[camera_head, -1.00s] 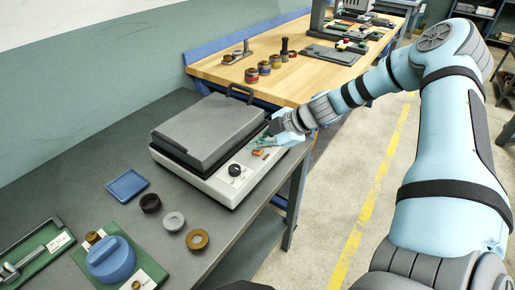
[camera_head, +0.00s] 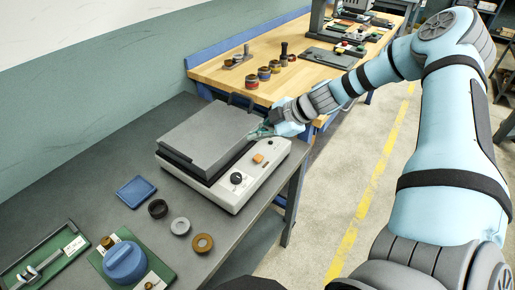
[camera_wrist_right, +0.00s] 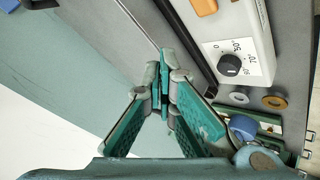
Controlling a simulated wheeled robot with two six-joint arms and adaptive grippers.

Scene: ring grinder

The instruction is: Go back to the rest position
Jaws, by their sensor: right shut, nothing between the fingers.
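My right gripper (camera_head: 258,133) is shut and empty. It hovers by the far right edge of the grey lid of the grinder (camera_head: 222,196), clear of its control panel. In the right wrist view the closed teal fingertips (camera_wrist_right: 160,82) meet with nothing between them. The orange switch (camera_head: 258,158) is uncovered on the white panel, and it also shows in the wrist view (camera_wrist_right: 204,6). The black dial (camera_head: 236,178) sits nearer the front of the panel. My left gripper is not in view.
A blue tray (camera_head: 135,191), a black ring (camera_head: 158,208), a grey ring (camera_head: 180,226) and a bronze ring (camera_head: 202,243) lie on the grey table. Green fixtures stand front left. A wooden bench (camera_head: 225,78) with parts is behind. Open floor lies right.

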